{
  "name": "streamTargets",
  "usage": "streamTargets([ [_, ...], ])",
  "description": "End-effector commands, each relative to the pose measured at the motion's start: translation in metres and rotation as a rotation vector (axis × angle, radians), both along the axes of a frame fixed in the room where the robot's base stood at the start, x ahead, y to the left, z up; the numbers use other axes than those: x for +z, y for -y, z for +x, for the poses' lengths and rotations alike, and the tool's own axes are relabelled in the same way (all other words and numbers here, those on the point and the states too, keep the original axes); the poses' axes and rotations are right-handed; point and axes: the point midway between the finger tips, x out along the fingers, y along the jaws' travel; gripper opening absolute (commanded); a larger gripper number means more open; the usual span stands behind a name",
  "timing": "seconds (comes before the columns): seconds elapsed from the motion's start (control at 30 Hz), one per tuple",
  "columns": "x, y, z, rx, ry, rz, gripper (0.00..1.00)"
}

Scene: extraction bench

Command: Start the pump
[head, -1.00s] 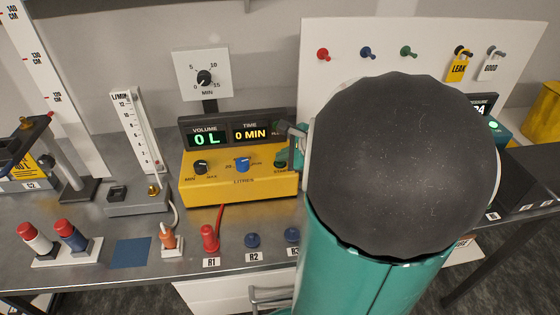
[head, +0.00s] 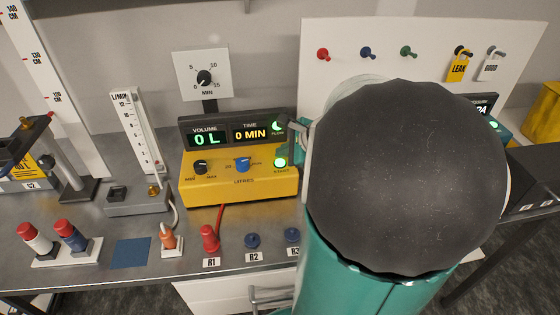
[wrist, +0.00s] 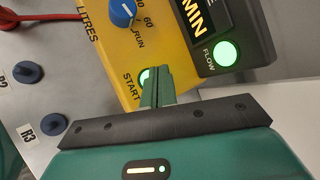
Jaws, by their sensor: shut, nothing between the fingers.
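The yellow pump (head: 222,186) stands on the bench. Its display (head: 236,134) reads volume 0 L and time 0 MIN. The round START button (head: 280,162) glows green, and so does the FLOW lamp (head: 277,127). Both also glow in the wrist view, the START button (wrist: 145,76) partly hidden behind my fingers and the FLOW lamp (wrist: 225,53) clear. My gripper (wrist: 157,72) is shut and empty. The blue LITRES knob (head: 243,164) points near RUN.
A flow gauge (head: 136,135) stands left of the pump, and a MIN timer dial (head: 204,77) is behind it. Red plug R1 (head: 209,238) and blue caps R2 (head: 252,240) and R3 (head: 292,235) are in front. My arm hides much of the right side.

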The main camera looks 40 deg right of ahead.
Motion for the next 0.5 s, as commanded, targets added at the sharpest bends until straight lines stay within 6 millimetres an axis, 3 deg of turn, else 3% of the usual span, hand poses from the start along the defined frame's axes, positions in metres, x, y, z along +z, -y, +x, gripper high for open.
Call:
streamTargets([
  [0.17,0.005,0.000,0.000,0.001,0.002,-0.001,0.00],
  [0.5,0.035,0.000,0.000,0.000,0.002,-0.001,0.00],
])
